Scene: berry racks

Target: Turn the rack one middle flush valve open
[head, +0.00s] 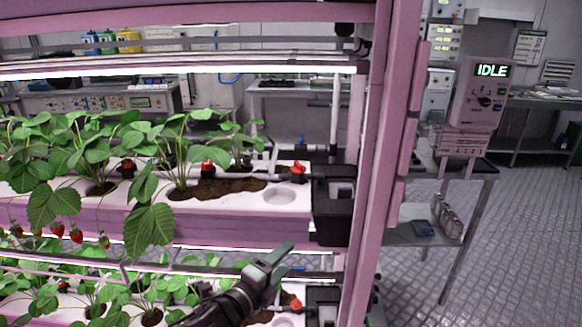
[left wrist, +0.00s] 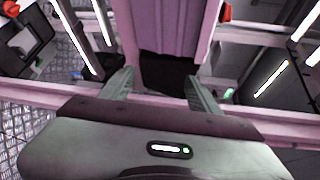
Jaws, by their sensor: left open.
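The pink rack (head: 381,150) holds strawberry plants in white-topped troughs. On the upper visible trough, a red valve handle (head: 299,167) sits at the right end of a pipe, beside a black end box (head: 332,215). Another red handle (head: 296,303) shows on the tier below. I cannot tell from labels which is the middle flush valve. My left gripper (head: 282,257) is open and empty, below and in front of the upper trough's right end. In the left wrist view its fingers (left wrist: 160,88) are apart, with red parts (left wrist: 225,12) at the top edge. My right gripper is not in view.
More red fittings (head: 207,169) stand among the leaves. A lit lamp bar (head: 180,70) crosses above the plants. The rack's upright post bounds the right side. A panel reading IDLE (head: 480,95) and a side table (head: 425,235) stand further right, with open floor beyond.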

